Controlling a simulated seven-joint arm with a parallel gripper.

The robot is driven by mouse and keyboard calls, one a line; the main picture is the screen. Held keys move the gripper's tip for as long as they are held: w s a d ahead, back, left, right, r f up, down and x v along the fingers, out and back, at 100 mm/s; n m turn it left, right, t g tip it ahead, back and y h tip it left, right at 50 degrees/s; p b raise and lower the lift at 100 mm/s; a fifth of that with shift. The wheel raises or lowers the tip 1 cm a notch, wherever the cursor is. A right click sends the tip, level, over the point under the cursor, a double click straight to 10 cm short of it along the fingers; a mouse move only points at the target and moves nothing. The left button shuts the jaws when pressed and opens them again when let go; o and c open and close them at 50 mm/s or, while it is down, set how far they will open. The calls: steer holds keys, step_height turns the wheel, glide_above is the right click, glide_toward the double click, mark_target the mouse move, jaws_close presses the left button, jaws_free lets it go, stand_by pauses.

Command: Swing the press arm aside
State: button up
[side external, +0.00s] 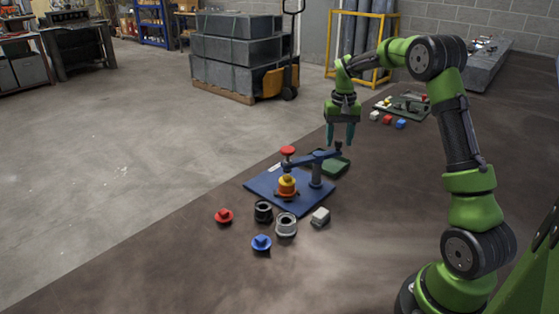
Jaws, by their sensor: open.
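The press stands on a blue base plate (262,189) on the brown worktop. Its blue press arm (302,162) reaches from the blue post (316,177) out over a yellow-orange piece (287,183). A red knob (288,150) tops the arm's left end. A dark handle (338,146) stands up at its right end. My gripper (341,140) points down with its teal fingers apart and nothing visible between them. Its fingertips appear close to the handle, just above or behind it; contact cannot be told.
In front lie a red piece (223,216), a blue piece (261,243), a black ring (263,211), a grey ring (286,226) and a grey block (320,217). Farther back are small coloured blocks (387,119). The worktop's front is clear.

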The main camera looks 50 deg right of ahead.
steer(key=shift+c, duration=0.2)
jaws_close()
steer(key=shift+s+m, duration=0.15)
steer(key=shift+m, duration=0.15)
steer(key=s+a+m, duration=0.3)
steer(key=a+m, duration=0.6)
steer(key=m, duration=0.8)
stand_by(0.3)
steer(key=shift+r+m, duration=0.1)
steer(key=shift+m, duration=0.2)
steer(key=shift+o, duration=0.2)
jaws_free()
